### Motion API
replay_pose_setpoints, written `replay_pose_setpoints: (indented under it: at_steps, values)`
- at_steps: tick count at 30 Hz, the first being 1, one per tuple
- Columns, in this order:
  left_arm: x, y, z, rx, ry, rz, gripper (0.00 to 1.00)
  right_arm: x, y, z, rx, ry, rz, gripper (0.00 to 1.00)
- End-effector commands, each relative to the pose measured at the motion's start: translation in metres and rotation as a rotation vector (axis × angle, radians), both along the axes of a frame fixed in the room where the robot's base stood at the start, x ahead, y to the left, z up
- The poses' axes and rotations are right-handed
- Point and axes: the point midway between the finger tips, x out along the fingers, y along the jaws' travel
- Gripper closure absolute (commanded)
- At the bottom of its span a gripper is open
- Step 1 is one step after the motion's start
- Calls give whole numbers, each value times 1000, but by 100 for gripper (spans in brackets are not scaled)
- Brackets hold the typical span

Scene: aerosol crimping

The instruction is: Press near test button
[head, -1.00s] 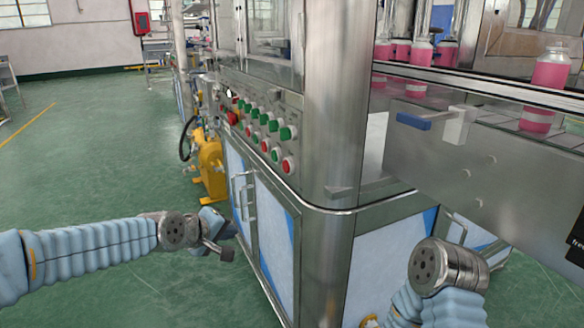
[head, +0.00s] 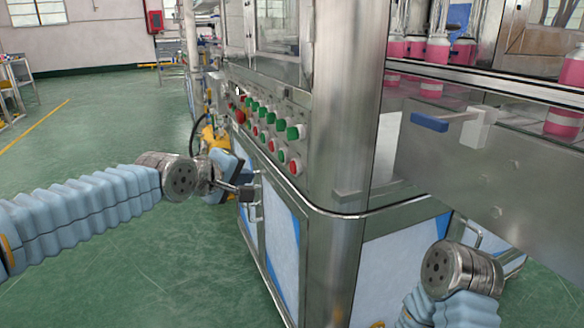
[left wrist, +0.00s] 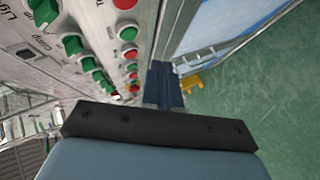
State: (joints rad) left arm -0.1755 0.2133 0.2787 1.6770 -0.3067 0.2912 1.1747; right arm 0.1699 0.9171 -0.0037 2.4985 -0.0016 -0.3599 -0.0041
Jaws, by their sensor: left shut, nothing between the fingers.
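The control panel (head: 238,118) on the machine's slanted front carries a row of green knobs (head: 279,124) and a lower row of round red and green buttons. The nearest red button (head: 294,167) is at the row's right end. My left gripper (head: 247,193) is shut and empty, below and left of the lower row, apart from it. In the left wrist view my gripper (left wrist: 165,88) points along the panel, with red buttons (left wrist: 131,53) and green buttons (left wrist: 128,33) to its left. The labels are too unclear to identify the test button. My right gripper is out of sight.
A steel post (head: 337,150) and rounded ledge stand right of the panel. Cabinet doors (head: 276,225) with handles lie below it. A conveyor with pink bottles (head: 438,48) runs at upper right. Green floor (head: 100,265) is open at left.

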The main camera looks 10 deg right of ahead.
Motion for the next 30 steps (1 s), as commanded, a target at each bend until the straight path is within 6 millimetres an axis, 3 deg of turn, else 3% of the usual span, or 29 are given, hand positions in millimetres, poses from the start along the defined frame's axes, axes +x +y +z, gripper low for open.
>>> replay_pose_setpoints:
  at_steps: [9,15,30]
  values:
    - [13,-45,-1,1,-1,-4,100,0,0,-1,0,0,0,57]
    - [20,-62,-1,0,0,-2,100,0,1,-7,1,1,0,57]
    - [22,-67,0,1,0,0,100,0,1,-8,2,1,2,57]
